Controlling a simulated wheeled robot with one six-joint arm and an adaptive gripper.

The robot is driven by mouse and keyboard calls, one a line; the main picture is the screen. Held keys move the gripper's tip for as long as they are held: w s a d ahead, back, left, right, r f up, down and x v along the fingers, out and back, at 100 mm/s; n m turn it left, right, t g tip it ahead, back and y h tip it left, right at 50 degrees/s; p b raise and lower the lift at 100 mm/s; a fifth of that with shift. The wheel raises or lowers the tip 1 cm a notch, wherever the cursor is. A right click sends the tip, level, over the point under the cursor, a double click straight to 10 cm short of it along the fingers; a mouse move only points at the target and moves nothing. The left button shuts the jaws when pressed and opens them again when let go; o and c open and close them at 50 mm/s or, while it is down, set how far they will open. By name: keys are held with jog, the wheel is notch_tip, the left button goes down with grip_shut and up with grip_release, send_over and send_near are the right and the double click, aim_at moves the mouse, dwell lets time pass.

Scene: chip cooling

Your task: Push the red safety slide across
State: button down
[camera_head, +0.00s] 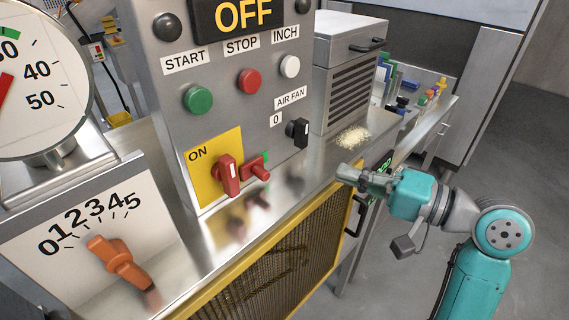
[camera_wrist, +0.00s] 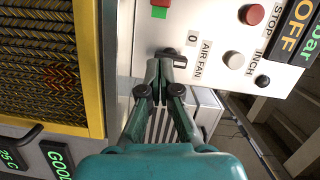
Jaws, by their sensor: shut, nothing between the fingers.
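The red safety slide (camera_head: 257,169) sits low on the grey control panel, with a green patch at its upper right. In the wrist view the red slide (camera_wrist: 161,3) shows only at the top edge, beside a green patch. My gripper (camera_head: 343,172) is at the right of the panel, beyond the counter's edge side, clearly apart from the slide. In the wrist view my gripper (camera_wrist: 158,66) has its fingertips together with nothing between them. The fingertips overlap the area by the black air fan knob in that view; contact cannot be told.
A red ON switch (camera_head: 228,175) on a yellow plate stands just left of the slide. The black air fan knob (camera_head: 298,131) is up and right of it. A crumb pile (camera_head: 353,137) lies on the counter. A yellow-framed mesh guard (camera_head: 290,258) is below.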

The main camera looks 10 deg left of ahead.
aim_at(267, 176)
jog(key=x, duration=1)
jog(key=shift+a+r, duration=0.25)
jog(key=shift+a, duration=0.05)
jog(key=shift+s+a+f, duration=0.15)
jog(key=shift+s+a, duration=0.1)
jog(key=shift+s, duration=0.3)
jog(key=shift+s+a+f, duration=0.1)
jog(key=shift+s+a, duration=0.2)
jog(key=shift+s, duration=0.2)
jog(key=shift+s+a+f, duration=0.15)
jog(key=shift+s+a, duration=0.3)
jog(key=shift+s, duration=0.1)
jog(key=shift+s+a, duration=0.75)
jog(key=shift+s, duration=0.25)
